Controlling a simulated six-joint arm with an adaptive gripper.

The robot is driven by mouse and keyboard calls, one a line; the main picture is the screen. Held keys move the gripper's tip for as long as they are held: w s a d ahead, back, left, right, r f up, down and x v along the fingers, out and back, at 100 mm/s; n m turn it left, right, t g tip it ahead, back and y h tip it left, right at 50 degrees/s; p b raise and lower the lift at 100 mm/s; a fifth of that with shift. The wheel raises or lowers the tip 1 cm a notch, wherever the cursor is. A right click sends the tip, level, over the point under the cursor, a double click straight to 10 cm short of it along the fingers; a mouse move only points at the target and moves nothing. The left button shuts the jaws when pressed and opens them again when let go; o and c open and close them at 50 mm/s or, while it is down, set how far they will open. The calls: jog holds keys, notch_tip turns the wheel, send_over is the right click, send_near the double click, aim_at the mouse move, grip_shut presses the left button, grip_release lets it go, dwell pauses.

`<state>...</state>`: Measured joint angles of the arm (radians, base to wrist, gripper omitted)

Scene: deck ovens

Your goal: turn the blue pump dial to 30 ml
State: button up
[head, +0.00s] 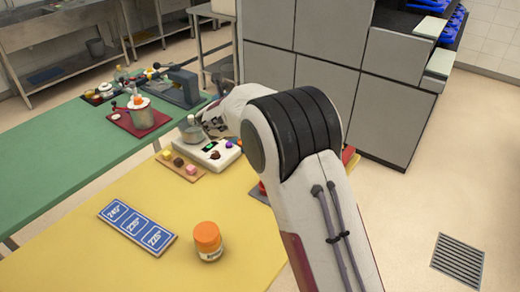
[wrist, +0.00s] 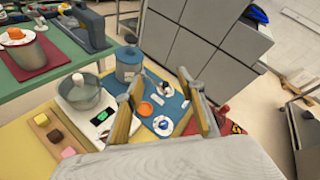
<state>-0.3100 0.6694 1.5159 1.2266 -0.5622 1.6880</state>
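In the wrist view, my gripper (wrist: 160,78) has its two fingers wide apart with nothing between them. Past and between the fingers lies a blue panel or mat (wrist: 178,104). On it is a small blue knob on a white round base (wrist: 164,125), which looks like the blue dial. A dark knob on a white base (wrist: 150,83) and an orange disc (wrist: 146,109) are also on it. The scale marks and pointer are too small to read. In the head view, my gripper (head: 212,122) is partly hidden, and my arm hides the blue panel.
A white device with a green display (head: 213,152) carries a metal pot (head: 192,130), left of my gripper. An orange-lidded jar (head: 208,240) and a blue number sign (head: 138,227) are on the yellow table. Grey cabinets stand behind.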

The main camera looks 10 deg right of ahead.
jog(key=d+f+m+g+h, duration=0.1)
jog(key=f+m+h, duration=0.1)
jog(key=f+m, duration=0.2)
jog(key=s+d+f+m+g+h, duration=0.1)
jog(key=f+m, duration=0.3)
jog(key=f, duration=0.5)
jog(key=s+d+f+m+g+h, duration=0.1)
jog(key=f+m+g+h, duration=0.1)
jog(key=f, duration=0.5)
jog(key=shift+s+f+m+h, duration=0.2)
jog(key=shift+m+h, duration=0.3)
jog(key=shift+m, duration=0.4)
jog(key=shift+w, duration=0.15)
jog(key=shift+x, duration=3.8)
jog(key=c, duration=1.1)
